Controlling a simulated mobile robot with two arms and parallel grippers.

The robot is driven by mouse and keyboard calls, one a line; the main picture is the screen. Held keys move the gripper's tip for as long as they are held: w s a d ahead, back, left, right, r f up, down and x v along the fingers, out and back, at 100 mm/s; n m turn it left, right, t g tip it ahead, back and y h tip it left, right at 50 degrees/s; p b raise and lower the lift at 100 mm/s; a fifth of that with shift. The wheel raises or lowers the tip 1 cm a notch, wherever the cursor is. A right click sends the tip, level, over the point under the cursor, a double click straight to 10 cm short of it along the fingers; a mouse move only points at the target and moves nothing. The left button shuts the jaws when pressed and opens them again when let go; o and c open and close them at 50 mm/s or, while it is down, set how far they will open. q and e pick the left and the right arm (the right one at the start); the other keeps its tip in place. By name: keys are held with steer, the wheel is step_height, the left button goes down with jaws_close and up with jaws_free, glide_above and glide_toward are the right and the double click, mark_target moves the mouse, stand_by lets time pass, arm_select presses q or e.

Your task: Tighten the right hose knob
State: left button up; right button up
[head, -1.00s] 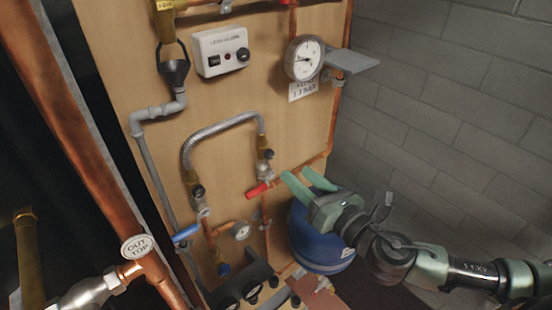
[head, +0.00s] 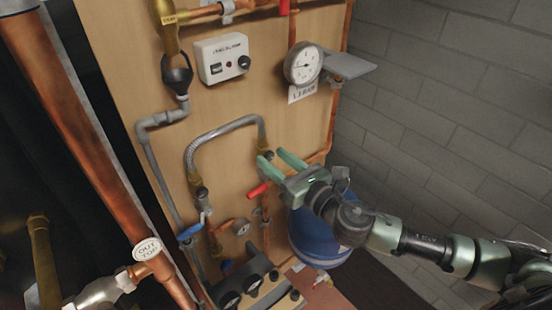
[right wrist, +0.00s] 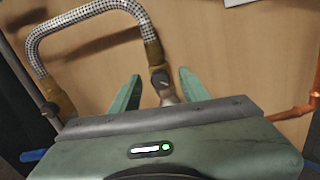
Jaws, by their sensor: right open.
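A braided metal hose (head: 222,128) arches over the wooden panel, with brass fittings at both ends. It also shows in the right wrist view (right wrist: 85,14). In the head view the fingers partly cover this spot. My left gripper is not in view.
A red lever (head: 258,189) sits just below the right gripper, and a blue lever (head: 189,232) is lower left. A pressure gauge (head: 303,62) and grey shelf (head: 347,66) are above. A blue tank (head: 318,236) stands below my right arm.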

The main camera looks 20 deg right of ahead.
jaws_close()
